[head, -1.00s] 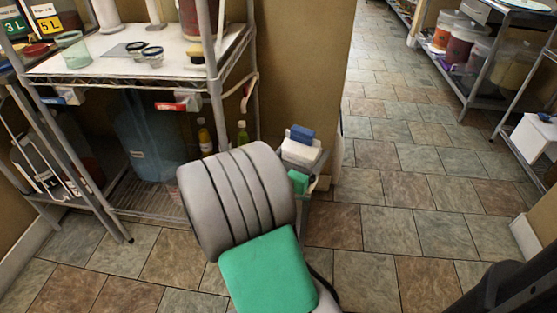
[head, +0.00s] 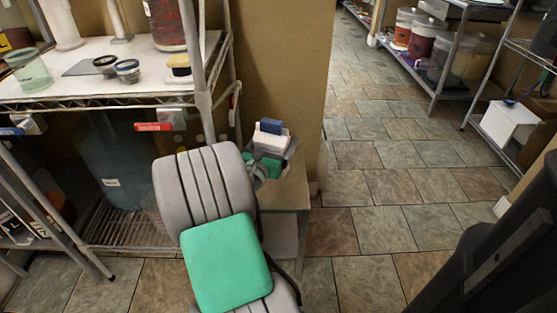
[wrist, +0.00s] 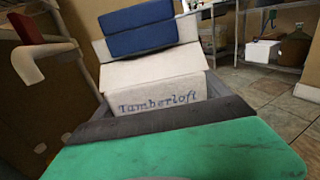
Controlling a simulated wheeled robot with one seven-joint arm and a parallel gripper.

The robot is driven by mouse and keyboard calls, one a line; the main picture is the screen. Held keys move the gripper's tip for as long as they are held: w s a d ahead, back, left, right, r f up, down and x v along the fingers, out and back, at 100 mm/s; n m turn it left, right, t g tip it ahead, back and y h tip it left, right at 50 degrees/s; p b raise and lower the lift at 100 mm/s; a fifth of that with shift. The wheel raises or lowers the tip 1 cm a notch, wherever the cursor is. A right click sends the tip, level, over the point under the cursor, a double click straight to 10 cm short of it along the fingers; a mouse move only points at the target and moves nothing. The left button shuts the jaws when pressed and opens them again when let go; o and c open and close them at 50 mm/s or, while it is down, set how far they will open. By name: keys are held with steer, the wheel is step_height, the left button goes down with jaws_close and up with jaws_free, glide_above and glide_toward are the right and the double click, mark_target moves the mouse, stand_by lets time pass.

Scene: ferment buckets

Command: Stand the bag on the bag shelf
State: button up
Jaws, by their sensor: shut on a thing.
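The bag (head: 271,143) is white with a blue top and shows just beyond my arm in the head view. In the wrist view the bag (wrist: 158,87) bears the word "Tamberloft" and leans slightly. My gripper (head: 266,168) is shut on the bag's lower part; its dark pad crosses in front of the bag in the wrist view, hiding the bottom. In the head view my gripper is partly hidden by my grey and green arm. Which surface is the bag shelf, I cannot tell.
A wire rack (head: 110,102) at left holds glass vessels and small jars, with a large blue container (head: 115,160) below. A low wooden stand (head: 290,194) is behind the gripper by the wall. The tiled floor (head: 380,190) at right is clear; more racks stand beyond it.

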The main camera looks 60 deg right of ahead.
steer(key=d+f+b, duration=0.2)
steer(key=f, duration=0.1)
steer(key=w+d+f+b, duration=0.1)
steer(key=f+b, duration=0.1)
steer(key=f, duration=0.1)
steer(key=d+f+b, duration=0.2)
steer(key=f, duration=0.1)
steer(key=shift+w+d+f, duration=0.2)
steer(key=shift+d+f, duration=0.1)
steer(key=shift+d, duration=0.05)
steer(key=o, duration=1.6)
